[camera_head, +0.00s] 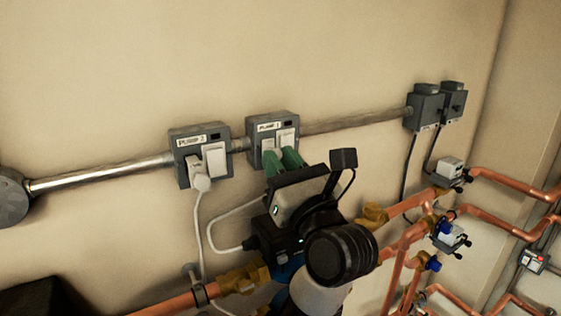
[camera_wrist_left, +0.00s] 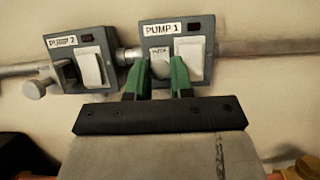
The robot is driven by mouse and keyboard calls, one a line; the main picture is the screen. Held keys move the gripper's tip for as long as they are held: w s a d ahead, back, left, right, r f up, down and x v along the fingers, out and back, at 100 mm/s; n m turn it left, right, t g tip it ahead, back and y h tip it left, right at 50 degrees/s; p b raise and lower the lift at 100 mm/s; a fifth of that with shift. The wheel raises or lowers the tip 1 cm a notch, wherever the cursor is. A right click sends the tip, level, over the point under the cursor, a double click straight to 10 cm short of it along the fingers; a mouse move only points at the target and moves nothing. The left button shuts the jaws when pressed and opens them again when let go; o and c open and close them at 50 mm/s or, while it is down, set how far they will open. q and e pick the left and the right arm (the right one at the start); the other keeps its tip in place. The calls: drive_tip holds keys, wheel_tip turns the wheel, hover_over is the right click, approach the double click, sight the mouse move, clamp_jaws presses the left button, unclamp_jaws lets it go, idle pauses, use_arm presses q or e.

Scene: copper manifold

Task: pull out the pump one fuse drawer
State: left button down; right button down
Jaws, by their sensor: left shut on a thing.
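The grey box labelled PUMP 1 (camera_head: 260,119) is on the wall in the head view; it also shows in the left wrist view (camera_wrist_left: 148,42). Its fuse drawer (camera_wrist_left: 160,66), a small light-coloured piece at the box's lower left, sits between the green fingers of my left gripper (camera_wrist_left: 159,76). My left gripper (camera_head: 282,158) is shut on this drawer, fingers on either side. In the head view the fingers and gripper body hide the drawer. A white rocker switch (camera_wrist_left: 190,61) is right of the drawer. My right gripper is in neither view.
The PUMP 2 box (camera_head: 181,150), with a plug (camera_head: 200,184) and white cable, is just left. A grey conduit (camera_head: 355,119) runs along the wall. Copper pipes (camera_head: 405,206) and brass fittings lie below and right. The wall above is clear.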

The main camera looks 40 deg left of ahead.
use_arm(q)
drive_tip(key=d, duration=0.3)
drive_tip(key=shift+s+b, duration=0.4)
drive_tip(key=shift+a, duration=0.1)
drive_tip(key=c, duration=1.2)
unclamp_jaws()
drive_tip(key=shift+c, duration=0.2)
drive_tip(key=shift+o, duration=1.3)
drive_tip(key=shift+d, duration=0.25)
